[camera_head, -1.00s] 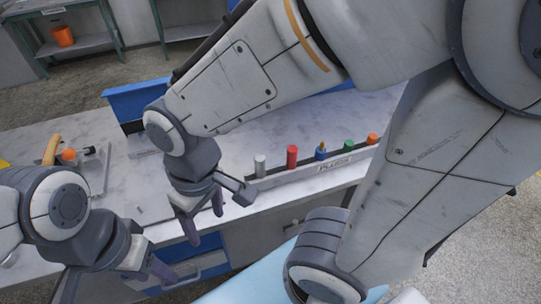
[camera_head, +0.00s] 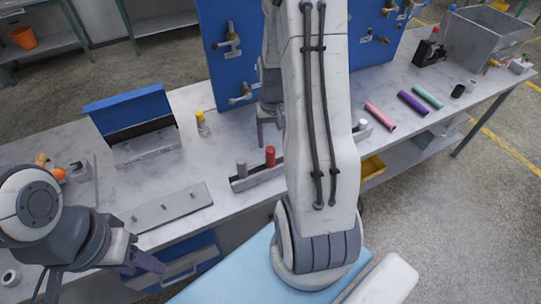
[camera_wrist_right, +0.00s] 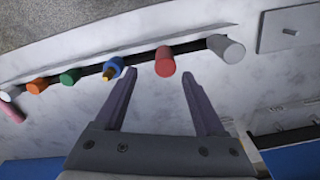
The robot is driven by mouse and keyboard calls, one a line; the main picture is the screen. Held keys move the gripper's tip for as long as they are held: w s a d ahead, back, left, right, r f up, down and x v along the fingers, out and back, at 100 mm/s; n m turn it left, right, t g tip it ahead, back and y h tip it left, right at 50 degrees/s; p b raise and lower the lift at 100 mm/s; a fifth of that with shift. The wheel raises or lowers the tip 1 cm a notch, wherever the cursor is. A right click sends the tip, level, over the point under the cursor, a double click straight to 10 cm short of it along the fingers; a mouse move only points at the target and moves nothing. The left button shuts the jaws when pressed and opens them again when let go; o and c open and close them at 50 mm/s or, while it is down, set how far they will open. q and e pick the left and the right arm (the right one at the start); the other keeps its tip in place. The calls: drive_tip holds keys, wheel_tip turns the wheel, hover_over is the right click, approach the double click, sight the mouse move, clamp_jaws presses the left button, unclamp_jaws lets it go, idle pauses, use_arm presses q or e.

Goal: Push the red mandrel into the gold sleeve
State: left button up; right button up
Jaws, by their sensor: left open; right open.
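The red mandrel (camera_head: 270,156) stands upright in the plug rack (camera_head: 255,178) on the bench, beside a grey plug (camera_head: 241,167). In the right wrist view the red mandrel (camera_wrist_right: 165,62) lies just past my right fingertips, between their lines. My right gripper (camera_wrist_right: 158,80) is open and empty; in the head view my right arm hides much of it and part of the rack. My left gripper (camera_head: 140,268) is open and empty at the lower left, off the bench's front edge. I cannot pick out the gold sleeve with certainty; brass-coloured fittings (camera_head: 232,40) sit on the blue panel.
The blue panel (camera_head: 215,65) stands behind the rack. An open blue box (camera_head: 125,110) and a yellow-capped bottle (camera_head: 202,123) are left of it. A flat grey plate (camera_head: 165,208) lies in front. Pink (camera_head: 380,116) and purple (camera_head: 412,103) tubes lie right.

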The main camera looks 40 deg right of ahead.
sight(270, 149)
drive_tip(key=shift+w+a+f+p, duration=0.1)
drive_tip(key=shift+f+p, duration=0.15)
drive_tip(key=shift+f, duration=0.8)
drive_tip(key=shift+s+a+f+p, duration=0.15)
drive_tip(key=shift+f+p, duration=0.1)
drive_tip(key=shift+f, duration=0.85)
drive_tip(key=shift+w+a+f+p, duration=0.15)
drive_tip(key=shift+f+p, duration=0.1)
drive_tip(key=shift+f, duration=0.8)
clamp_jaws()
